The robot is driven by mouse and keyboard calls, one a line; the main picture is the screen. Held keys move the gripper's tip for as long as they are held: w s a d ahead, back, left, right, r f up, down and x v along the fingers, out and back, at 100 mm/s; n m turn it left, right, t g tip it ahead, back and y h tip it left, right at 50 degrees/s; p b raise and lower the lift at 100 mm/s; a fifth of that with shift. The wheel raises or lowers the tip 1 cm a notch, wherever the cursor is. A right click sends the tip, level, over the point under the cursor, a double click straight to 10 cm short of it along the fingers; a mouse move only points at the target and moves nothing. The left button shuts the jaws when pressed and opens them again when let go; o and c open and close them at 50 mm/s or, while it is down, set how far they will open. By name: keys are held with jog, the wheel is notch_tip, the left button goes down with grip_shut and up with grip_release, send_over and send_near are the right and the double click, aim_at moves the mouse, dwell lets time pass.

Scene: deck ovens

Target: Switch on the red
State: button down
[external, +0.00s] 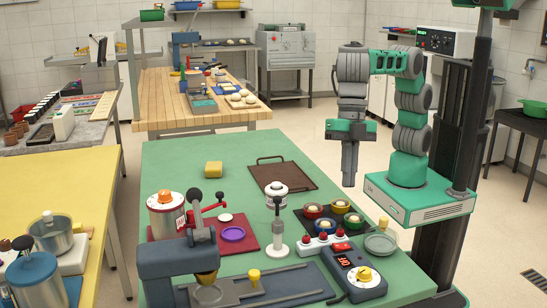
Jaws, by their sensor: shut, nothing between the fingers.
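A small white block with red parts on top (322,244) lies on the green table (180,165); it looks like a switch strip, but its switch positions are too small to tell. Beside it, to the front right, a dark box (345,258) has a red display or rocker at its top and a yellow knob (364,273) at its front. My gripper (349,182) points down, shut and empty, in the air at the table's right edge. It is apart from the strip and the dark box, behind them in the picture.
A dark press (178,265) stands at the front left. The table's back left is mostly clear.

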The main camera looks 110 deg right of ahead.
jog(key=shift+w+a+r, duration=0.1)
jog(key=shift+w+r, duration=0.05)
jog(key=shift+r, duration=0.1)
dwell(0.3)
jog(key=b, duration=0.2)
send_near(338, 246)
jog(key=x, duration=0.5)
jog(key=shift+a+f, duration=0.1)
jog(key=shift+a, duration=0.1)
jog(key=shift+f, duration=0.55)
